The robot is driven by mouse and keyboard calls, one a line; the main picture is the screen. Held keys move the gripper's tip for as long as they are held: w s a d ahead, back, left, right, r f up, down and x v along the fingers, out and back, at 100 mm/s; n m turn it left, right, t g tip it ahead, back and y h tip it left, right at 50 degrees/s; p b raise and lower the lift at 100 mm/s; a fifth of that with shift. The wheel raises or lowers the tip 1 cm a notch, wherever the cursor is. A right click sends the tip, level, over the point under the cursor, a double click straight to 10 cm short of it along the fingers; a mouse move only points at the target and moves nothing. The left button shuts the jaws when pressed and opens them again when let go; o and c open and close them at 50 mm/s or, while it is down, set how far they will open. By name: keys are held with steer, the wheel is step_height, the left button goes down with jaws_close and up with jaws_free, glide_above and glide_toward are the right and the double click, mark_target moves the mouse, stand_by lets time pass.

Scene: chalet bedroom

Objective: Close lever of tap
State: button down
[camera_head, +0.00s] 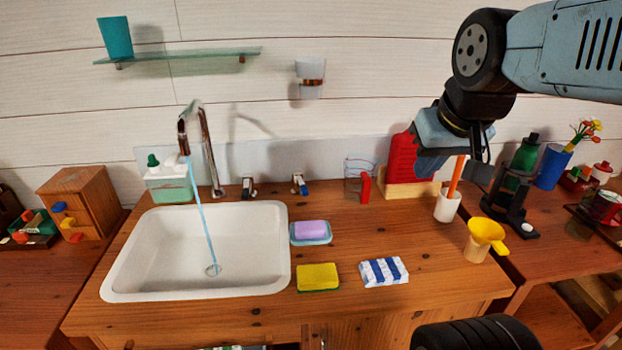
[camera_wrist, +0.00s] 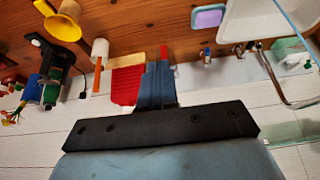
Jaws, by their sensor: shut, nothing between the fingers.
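The chrome tap (camera_head: 208,150) rises behind the white basin (camera_head: 128,262), and a blue stream of water (camera_head: 200,210) runs from its spout to the drain. Two small chrome lever handles stand right of the tap: a left lever (camera_head: 248,188) and a right lever (camera_head: 299,184) with a blue part. Both are small in the wrist view, the blue one (camera_wrist: 206,55) and the other (camera_wrist: 239,49). The tap also shows there (camera_wrist: 280,92). My gripper (camera_head: 428,168) is shut and empty, well right of the levers, in front of the red rack. Its fingers (camera_wrist: 157,72) show in the wrist view.
A glass holder (camera_head: 360,172), red rack (camera_head: 402,160) and white cup (camera_head: 447,207) stand along the back of the counter. A soap dish (camera_head: 311,238), yellow sponge (camera_head: 318,278) and striped cloth (camera_head: 384,272) lie in front. A glass shelf (camera_head: 180,56) hangs above the tap.

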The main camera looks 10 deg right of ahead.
steer(key=w+a+f+n+g+y, duration=0.1)
steer(key=w+a+f+y, duration=0.15)
steer(key=w, duration=0.55)
steer(key=w+a+f+n+g+y, duration=0.1)
steer(key=w+a+f, duration=0.2)
steer(key=w, duration=0.5)
steer(key=n+y, duration=0.1)
steer(key=y, duration=0.2)
glide_toward(301, 182)
steer(key=s+d+r, duration=0.1)
steer(key=s+d, duration=0.1)
steer(key=d, duration=0.2)
steer(key=x, duration=0.9)
steer(key=shift+s+a+f, duration=0.1)
steer(key=shift+a+f, duration=0.1)
steer(key=shift+f, duration=0.05)
steer(key=shift+d, duration=0.1)
